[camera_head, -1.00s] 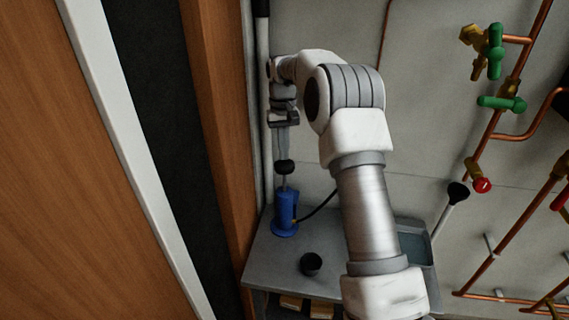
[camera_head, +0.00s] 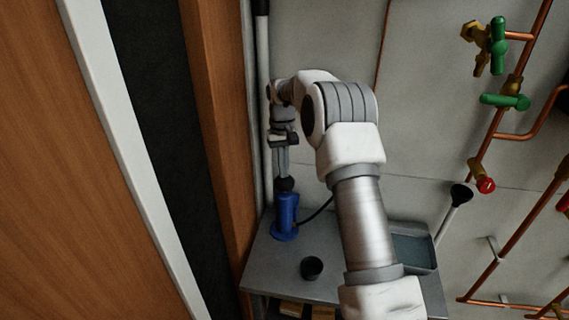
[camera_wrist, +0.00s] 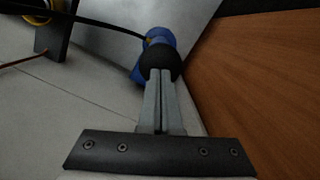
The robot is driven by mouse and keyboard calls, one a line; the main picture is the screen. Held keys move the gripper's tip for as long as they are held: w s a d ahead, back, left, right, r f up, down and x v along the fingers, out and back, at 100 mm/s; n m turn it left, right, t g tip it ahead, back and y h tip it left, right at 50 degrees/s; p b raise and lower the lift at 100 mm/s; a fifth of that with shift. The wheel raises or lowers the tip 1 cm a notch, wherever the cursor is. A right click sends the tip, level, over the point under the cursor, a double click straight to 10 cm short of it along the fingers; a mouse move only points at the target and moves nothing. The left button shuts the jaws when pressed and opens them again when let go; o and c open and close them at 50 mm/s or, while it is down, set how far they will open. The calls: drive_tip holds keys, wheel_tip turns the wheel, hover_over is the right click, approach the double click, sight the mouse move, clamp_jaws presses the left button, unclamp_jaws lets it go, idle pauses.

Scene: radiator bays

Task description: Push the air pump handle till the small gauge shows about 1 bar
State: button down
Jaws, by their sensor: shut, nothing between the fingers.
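The blue air pump (camera_head: 286,215) stands upright on the grey bench at its left end. Its black handle knob (camera_head: 285,184) sits right at the top of the blue body, with almost no rod showing. My gripper (camera_head: 284,172) is above the knob, pointing down, its fingers shut together and empty. In the wrist view the fingertips (camera_wrist: 161,76) meet the black knob (camera_wrist: 161,62), apparently touching it, with the blue pump (camera_wrist: 157,37) beyond. A round yellow-rimmed thing (camera_wrist: 38,12), perhaps the small gauge, is cut off at the upper left; no reading shows.
A small black cup (camera_head: 312,268) stands on the bench (camera_head: 272,262) right of the pump. A grey tray (camera_head: 428,262) is further right. A wooden panel (camera_head: 217,130) rises close to the left. Copper pipes with green and red valves (camera_head: 503,101) run on the right wall.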

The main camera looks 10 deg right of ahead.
drive_tip(key=shift+w+r+p, duration=0.5)
drive_tip(key=shift+w+p, duration=0.4)
drive_tip(key=shift+p, duration=0.3)
drive_tip(key=shift+w+f+p, duration=0.15)
drive_tip(key=shift+w+p, duration=0.2)
drive_tip(key=shift+w, duration=0.2)
wheel_tip(320, 180, up, 12)
drive_tip(key=w, duration=0.1)
drive_tip(key=shift+w, duration=0.15)
